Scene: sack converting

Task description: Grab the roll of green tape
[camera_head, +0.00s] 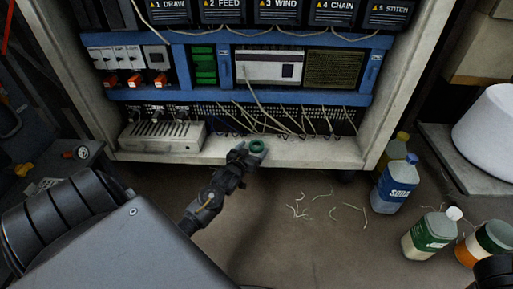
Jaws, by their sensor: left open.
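The roll of green tape (257,146) is a small dark green ring on the pale bottom ledge of the cabinet (215,152). My left gripper (247,153) is at the ledge, with its fingertips right beside the roll on its left and near side. The gripper is open. The dark fingers partly cover the roll's near edge, and I cannot tell whether they touch it.
A grey metal box (162,136) stands on the ledge to the left. Loose wires (290,122) hang just behind the roll. A blue bottle (395,184) and a green-labelled bottle (431,233) stand on the floor at right. Thread scraps (318,208) lie on the floor.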

